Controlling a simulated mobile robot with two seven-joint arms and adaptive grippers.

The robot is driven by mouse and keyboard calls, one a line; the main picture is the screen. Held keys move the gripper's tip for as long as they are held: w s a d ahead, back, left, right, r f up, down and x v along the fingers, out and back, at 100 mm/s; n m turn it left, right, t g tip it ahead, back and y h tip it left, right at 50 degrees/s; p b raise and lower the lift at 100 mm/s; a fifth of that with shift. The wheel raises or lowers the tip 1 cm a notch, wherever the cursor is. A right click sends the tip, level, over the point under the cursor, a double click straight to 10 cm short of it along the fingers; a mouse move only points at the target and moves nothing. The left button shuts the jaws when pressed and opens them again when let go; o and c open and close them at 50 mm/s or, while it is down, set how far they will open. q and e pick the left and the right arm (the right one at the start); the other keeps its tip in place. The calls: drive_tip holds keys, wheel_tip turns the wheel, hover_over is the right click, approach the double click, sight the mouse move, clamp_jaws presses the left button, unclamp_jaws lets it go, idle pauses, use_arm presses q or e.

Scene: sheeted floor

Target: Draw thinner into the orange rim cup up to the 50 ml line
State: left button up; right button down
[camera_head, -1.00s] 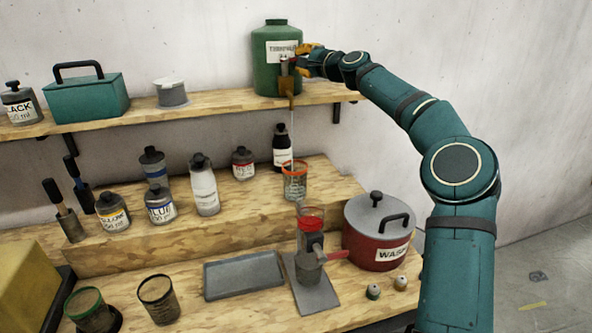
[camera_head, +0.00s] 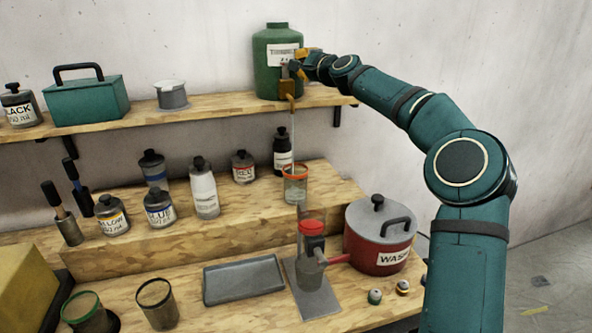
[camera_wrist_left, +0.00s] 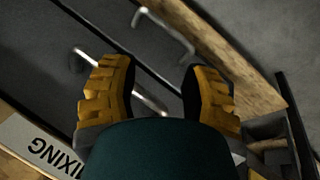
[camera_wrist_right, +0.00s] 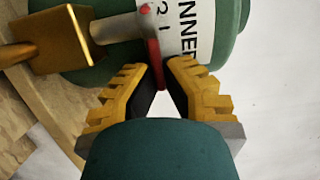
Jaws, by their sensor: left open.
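The green thinner container (camera_head: 277,60) stands on the upper shelf, with a brass tap (camera_head: 288,89) at its front. My right gripper (camera_wrist_right: 157,66) is at the tap, its fingers closed around the red tap lever (camera_wrist_right: 152,50). A thin pale stream (camera_head: 292,130) falls from the tap into the orange rim cup (camera_head: 295,186), upright on the raised wooden step directly below. The level in the cup and its 50 ml line are too small to read. My left gripper (camera_wrist_left: 160,75) is open and empty in the left wrist view; it is outside the head view.
Several paint bottles (camera_head: 204,192) stand left of the cup. A teal box (camera_head: 88,99) sits on the upper shelf.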

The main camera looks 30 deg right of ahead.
drive_tip(key=shift+s+a+m+h+p, duration=0.25)
drive_tip(key=shift+a+m+h+p, duration=0.15)
drive_tip(key=shift+m+h+p, duration=0.4)
drive_tip(key=shift+s+a+r+m+h+p, duration=0.15)
drive_tip(key=shift+m+h+p, duration=0.25)
drive_tip(key=shift+h+p, duration=0.65)
drive_tip(key=c, duration=1.1)
unclamp_jaws()
drive_tip(key=shift+c, duration=0.2)
drive_tip(key=shift+o, duration=0.4)
drive_tip(key=v, duration=1.2)
